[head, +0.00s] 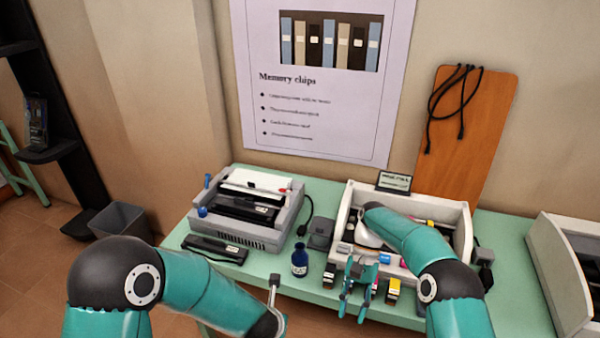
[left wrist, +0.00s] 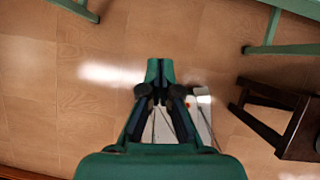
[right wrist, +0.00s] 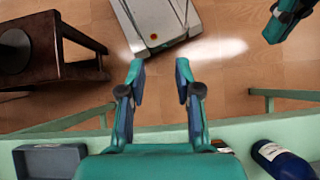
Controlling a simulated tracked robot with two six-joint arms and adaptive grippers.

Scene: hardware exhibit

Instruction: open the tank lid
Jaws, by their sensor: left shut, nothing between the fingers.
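A white printer-like unit (head: 458,218) with an open top stands on the green table at the centre right, with coloured parts inside. My right forearm hides part of it, and I cannot make out a tank lid on it. My right gripper (head: 355,306) points down in front of this unit. In the right wrist view its fingers (right wrist: 160,75) are apart with nothing between them, over the table's front edge and the floor. My left gripper (left wrist: 161,80) is shut and empty above the floor in the left wrist view. A dark blue bottle (head: 299,260) stands upright left of my right gripper; it also shows in the right wrist view (right wrist: 283,160).
Small cartridges, including a yellow one (head: 393,291), stand near my right gripper. A grey dot-matrix printer (head: 245,235) and a black bar (head: 215,248) occupy the table's left. A small sign (head: 394,182) stands behind the white unit. Another pale case (head: 570,265) is at the far right.

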